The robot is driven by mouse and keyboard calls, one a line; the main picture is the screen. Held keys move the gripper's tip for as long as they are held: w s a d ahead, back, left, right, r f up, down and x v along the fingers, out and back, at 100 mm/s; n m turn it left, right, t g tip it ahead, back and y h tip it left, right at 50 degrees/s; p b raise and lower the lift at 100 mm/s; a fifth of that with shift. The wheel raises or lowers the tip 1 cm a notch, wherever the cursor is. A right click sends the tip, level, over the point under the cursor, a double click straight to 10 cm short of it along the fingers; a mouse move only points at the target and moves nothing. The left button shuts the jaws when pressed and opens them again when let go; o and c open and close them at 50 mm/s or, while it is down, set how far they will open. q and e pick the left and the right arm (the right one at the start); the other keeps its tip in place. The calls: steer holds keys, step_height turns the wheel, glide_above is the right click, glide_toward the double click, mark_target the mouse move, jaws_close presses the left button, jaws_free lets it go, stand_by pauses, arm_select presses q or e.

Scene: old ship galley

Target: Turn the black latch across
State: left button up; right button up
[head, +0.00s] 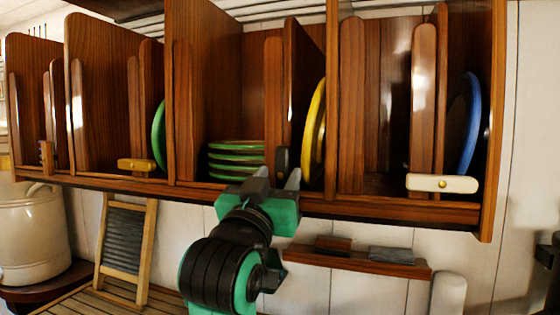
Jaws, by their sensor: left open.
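The black latch (282,160) stands upright at the front edge of the wooden plate rack, between the stack of green plates (236,158) and the yellow plate (314,130). My left gripper (278,176) is just below it, with its fingers pointing up toward the rack. The gripper is open, and the latch's lower end shows between the two fingertips. I cannot tell whether the fingers touch the latch. My right gripper is not in view.
A yellow latch (137,165) and a white latch (442,183) lie crosswise on the rack's front edge (400,208); a brown latch (46,158) stands upright at left. A small wall shelf (350,260) sits below the rack. A washboard (124,245) and crock (32,235) stand at left.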

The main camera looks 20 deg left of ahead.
arm_select(q)
steer(key=shift+x, duration=0.95)
steer(key=shift+c, duration=0.2)
jaws_close()
